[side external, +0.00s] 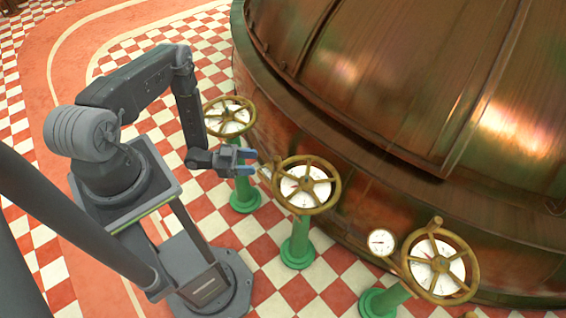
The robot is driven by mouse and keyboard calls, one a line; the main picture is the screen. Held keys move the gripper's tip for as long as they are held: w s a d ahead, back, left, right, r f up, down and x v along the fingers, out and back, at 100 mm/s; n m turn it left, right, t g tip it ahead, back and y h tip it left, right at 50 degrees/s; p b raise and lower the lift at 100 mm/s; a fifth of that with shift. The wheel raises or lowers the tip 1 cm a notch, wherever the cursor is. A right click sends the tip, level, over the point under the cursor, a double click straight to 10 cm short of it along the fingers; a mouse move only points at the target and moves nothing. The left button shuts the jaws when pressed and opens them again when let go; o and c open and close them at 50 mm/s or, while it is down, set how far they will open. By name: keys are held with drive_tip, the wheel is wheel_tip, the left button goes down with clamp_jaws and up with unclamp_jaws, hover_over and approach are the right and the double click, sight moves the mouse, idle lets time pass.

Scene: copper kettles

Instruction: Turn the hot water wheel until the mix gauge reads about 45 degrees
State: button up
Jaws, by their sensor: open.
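Three brass spoked wheels with white dials behind them stand on green posts: a far one (229,117), a middle one (306,184) and a near one (440,263). No label is legible, so I cannot tell which is the hot water wheel. A small round white gauge (381,242) sits just left of the near wheel; its reading is too small to tell. Another small gauge (265,173) shows partly at the middle wheel's left. My gripper (249,162) is open and empty, its blue-tipped fingers pointing right, just left of the middle wheel and apparently apart from it.
A large copper kettle (400,75) fills the right and back, close behind the wheels. The green post (297,245) of the middle wheel stands on a red and white checked floor (215,215). Open floor lies left of the wheels.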

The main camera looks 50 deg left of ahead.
sight(283, 164)
drive_tip(key=x, duration=1)
drive_tip(key=shift+w+d, duration=0.1)
drive_tip(key=shift+w, duration=0.1)
drive_tip(key=shift+c, duration=0.5)
clamp_jaws()
drive_tip(key=shift+s, duration=0.15)
